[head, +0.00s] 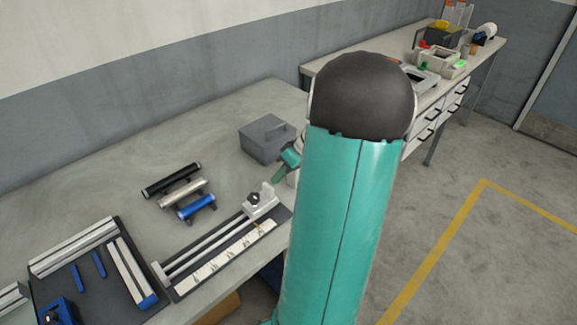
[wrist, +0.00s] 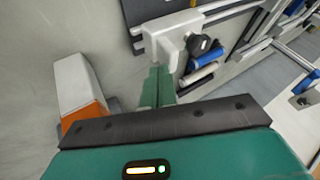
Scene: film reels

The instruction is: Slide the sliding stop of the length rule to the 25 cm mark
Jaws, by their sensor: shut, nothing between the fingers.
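The length rule (head: 180,289) lies on the near table, a dark base with rails and a white marked scale (head: 215,264); the scale's figures are too small to read. Its sliding stop (head: 262,201), a pale block with a black knob, sits at the rule's right end. It also shows in the wrist view (wrist: 165,32). My gripper (head: 277,178) is at the stop's far right side. In the wrist view my gripper's green fingers (wrist: 159,70) are shut and empty, their tips right by the stop's pale body; whether they touch it I cannot tell.
A grey box (head: 266,139) stands behind my gripper. Black, silver and blue cylinders (head: 180,195) lie on stands behind the rule. A dark tray (head: 95,275) with metal rails is at the left. My green arm hides the table's right part.

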